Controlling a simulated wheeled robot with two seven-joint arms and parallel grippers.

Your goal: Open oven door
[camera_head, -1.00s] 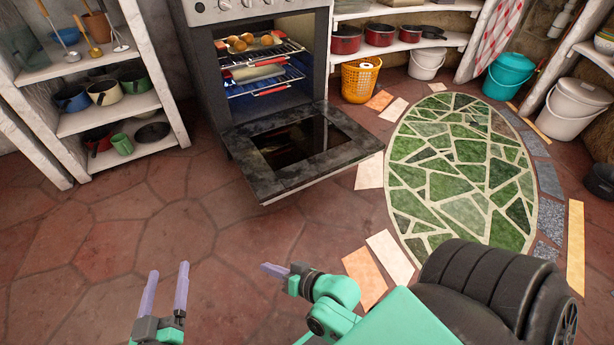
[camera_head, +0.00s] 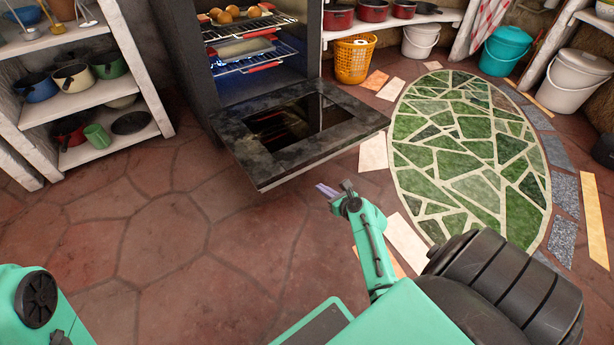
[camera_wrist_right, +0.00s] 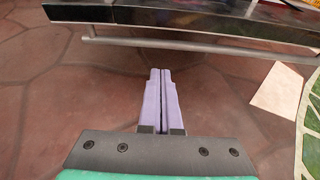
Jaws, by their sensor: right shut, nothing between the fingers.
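The oven (camera_head: 262,92) stands at the top centre with its dark, glass-windowed door (camera_head: 352,124) folded down, roughly level above the floor. The wrist view shows the door's edge (camera_wrist_right: 180,18) and its metal bar handle (camera_wrist_right: 190,46) across the top. My right gripper (camera_head: 326,190) is near the door's front right corner, on the near side of it. In the wrist view the right gripper's purple fingers (camera_wrist_right: 161,95) are together with nothing between them, apart from the handle in the picture. My left arm shows at the lower left, but its gripper is out of view.
Inside the oven are racks (camera_head: 250,62) and several round brown items (camera_head: 229,15). A shelf (camera_head: 100,95) with pots stands left. An orange basket (camera_head: 354,62) and buckets are at the back right. The tiled floor (camera_head: 130,235) before the oven is clear.

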